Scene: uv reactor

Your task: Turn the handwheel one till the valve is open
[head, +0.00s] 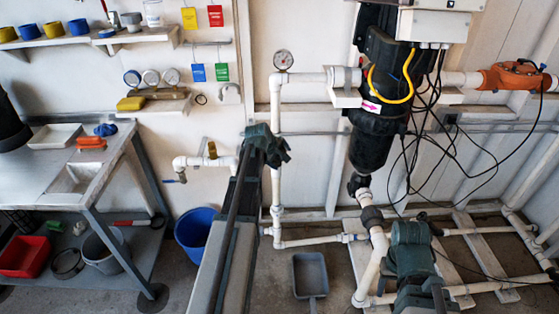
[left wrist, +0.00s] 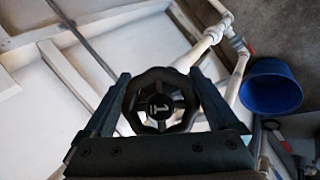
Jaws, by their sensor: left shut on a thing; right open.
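In the head view my left gripper (head: 268,146) is at the white pipes by the wall; I cannot make out the wheel there. My right gripper (head: 411,232) is open at the lower right of the head view, above the floor pipes, with no thing seen in it.
The black reactor (head: 371,145) with loose cables hangs on the wall right of my left gripper. A pressure gauge (head: 283,60) tops the white piping. A blue bucket (head: 196,232) and a grey dustpan (head: 310,274) are on the floor. A metal workbench (head: 112,166) stands at left.

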